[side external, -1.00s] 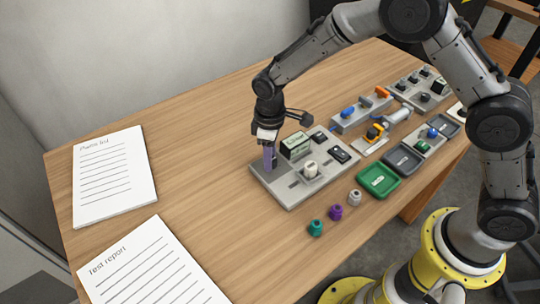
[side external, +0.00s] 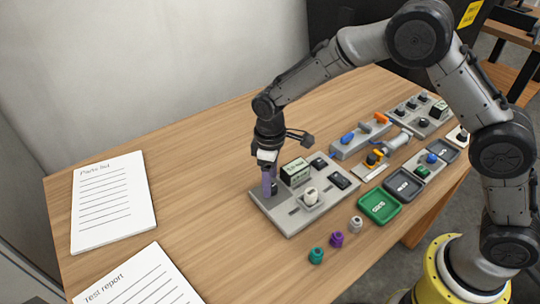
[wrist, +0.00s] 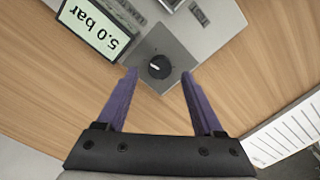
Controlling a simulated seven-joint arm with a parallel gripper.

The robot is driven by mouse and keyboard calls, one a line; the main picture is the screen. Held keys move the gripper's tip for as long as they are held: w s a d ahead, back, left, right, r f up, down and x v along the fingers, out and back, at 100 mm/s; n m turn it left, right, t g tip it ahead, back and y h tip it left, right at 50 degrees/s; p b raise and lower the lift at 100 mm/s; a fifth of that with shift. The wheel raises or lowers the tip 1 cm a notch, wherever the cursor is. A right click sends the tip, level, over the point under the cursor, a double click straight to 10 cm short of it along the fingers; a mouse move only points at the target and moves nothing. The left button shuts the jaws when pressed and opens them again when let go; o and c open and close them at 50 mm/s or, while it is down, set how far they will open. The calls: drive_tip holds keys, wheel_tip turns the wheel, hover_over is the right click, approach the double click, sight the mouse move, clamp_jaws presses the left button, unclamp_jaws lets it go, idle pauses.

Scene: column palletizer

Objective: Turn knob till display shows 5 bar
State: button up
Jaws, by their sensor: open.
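The display (wrist: 97,27) reads "5.0 bar" in the wrist view, where it appears upside down. It also shows on the grey panel in the side view (side external: 295,171). The black knob (wrist: 159,66) has a white pointer mark and sits on a grey square base beside the display. My gripper (wrist: 158,73) is open, with its two purple fingers on either side of the knob and a visible gap on each side. In the side view my gripper (side external: 270,192) is low over the left end of the grey panel (side external: 290,223), partly hiding the knob.
A white knob (side external: 310,195) and black switches share the panel. Green (side external: 380,220) and grey trays and more control blocks stand to the right. Teal (side external: 316,256), purple and grey small parts lie in front. Papers (side external: 113,205) lie left; the table between is clear.

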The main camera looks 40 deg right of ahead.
wheel_tip(320, 180, up, 12)
idle(0.4)
drive_tip(key=shift+w+d, duration=0.1)
